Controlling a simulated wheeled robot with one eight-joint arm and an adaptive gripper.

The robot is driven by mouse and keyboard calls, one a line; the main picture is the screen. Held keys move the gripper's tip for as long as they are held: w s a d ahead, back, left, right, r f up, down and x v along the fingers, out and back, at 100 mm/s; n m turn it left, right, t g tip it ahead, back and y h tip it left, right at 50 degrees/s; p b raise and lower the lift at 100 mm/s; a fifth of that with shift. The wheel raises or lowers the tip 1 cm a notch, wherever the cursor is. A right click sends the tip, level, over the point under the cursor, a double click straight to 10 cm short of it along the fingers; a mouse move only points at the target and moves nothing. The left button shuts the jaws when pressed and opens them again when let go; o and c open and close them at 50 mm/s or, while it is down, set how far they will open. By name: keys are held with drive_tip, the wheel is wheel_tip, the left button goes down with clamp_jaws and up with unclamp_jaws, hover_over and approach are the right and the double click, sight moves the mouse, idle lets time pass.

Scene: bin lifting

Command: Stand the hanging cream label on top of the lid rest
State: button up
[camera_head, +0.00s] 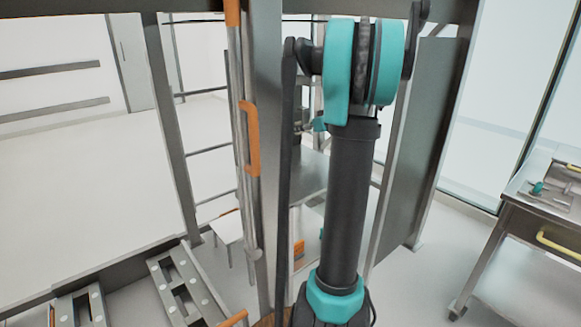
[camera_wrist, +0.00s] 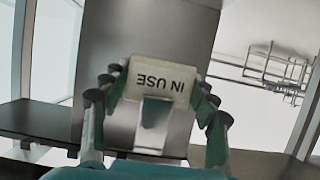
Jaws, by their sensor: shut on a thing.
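The cream label (camera_wrist: 160,82) is in the middle of the wrist view, its words "IN USE" upside down there. My gripper (camera_wrist: 160,92) is shut on the label, with one finger at each side edge. A bright metal tab (camera_wrist: 155,122) covers part of the label's lower edge in that view; I cannot tell whether it belongs to the label or to a holder. A grey metal panel (camera_wrist: 145,32) stands behind the label. In the head view my arm and a post hide the gripper and the label. I cannot make out the lid rest for certain.
A tall metal post (camera_head: 268,150) with an orange-handled rod (camera_head: 250,140) stands close left of my arm. A grey panel (camera_head: 425,140) stands to the right. A wheeled cart (camera_head: 535,215) with tools is at far right. Roller rails (camera_head: 180,285) lie at lower left.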

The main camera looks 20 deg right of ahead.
sight(302, 177)
wheel_tip(302, 177, down, 20)
drive_tip(key=shift+w+a, duration=0.1)
drive_tip(key=shift+w, duration=0.05)
idle(0.5)
drive_tip(key=o, duration=1)
drive_tip(key=v, duration=1.2)
